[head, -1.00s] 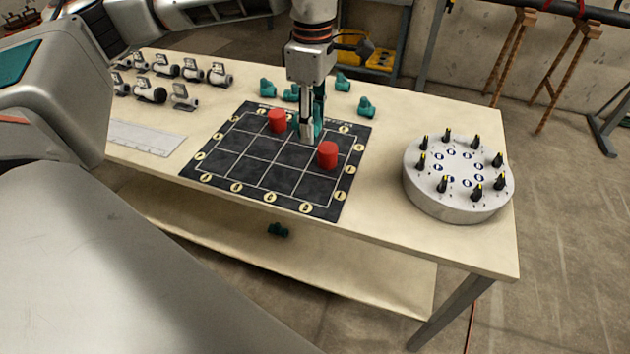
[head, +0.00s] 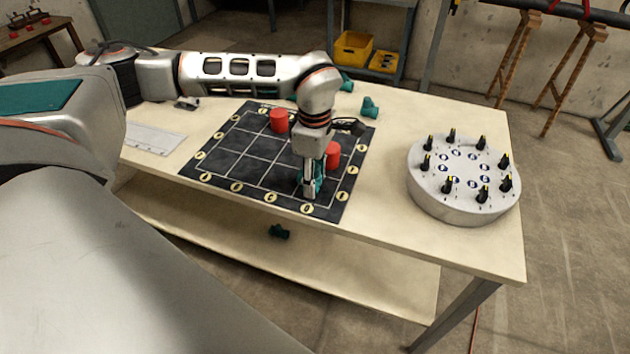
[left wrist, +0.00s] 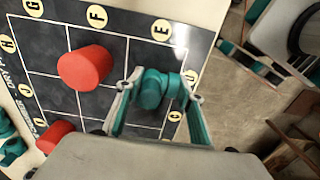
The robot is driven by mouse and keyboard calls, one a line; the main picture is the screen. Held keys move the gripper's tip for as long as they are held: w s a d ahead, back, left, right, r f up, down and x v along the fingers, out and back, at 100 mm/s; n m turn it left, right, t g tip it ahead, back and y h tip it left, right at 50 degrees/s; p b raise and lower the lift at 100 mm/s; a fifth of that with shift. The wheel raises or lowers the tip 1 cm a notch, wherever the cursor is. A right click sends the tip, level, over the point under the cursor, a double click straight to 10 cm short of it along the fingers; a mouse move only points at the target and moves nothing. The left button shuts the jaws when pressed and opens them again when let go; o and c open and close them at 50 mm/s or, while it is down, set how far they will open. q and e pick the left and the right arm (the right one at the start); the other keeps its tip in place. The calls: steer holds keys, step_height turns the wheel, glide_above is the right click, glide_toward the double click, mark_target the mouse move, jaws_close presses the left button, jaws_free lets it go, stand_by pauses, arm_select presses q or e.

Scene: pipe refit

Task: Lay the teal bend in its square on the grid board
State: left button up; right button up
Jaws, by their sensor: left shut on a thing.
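My left gripper (head: 312,190) points down over the front right part of the black grid board (head: 222,162). It is shut on the teal bend (left wrist: 152,90), which sits between the two fingertips in the left wrist view. In the head view the fingers partly hide the bend. The bend is over the corner square near the E label, in front of the nearer red cylinder (head: 333,156). I cannot tell whether it touches the board. That cylinder also shows in the left wrist view (left wrist: 84,67).
Another red cylinder (head: 278,120) stands at the board's back. A teal fitting (head: 370,108) lies on the table behind the board. A round grey stand (head: 462,190) with black knobs is at the right.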

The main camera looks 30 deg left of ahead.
arm_select(q)
steer(key=shift+f, duration=0.45)
steer(key=shift+f, duration=0.1)
steer(key=o, duration=1.1)
step_height(320, 180, up, 12)
steer(key=shift+r+p, duration=0.15)
steer(key=shift+p, duration=0.4)
steer(key=shift+s, duration=0.1)
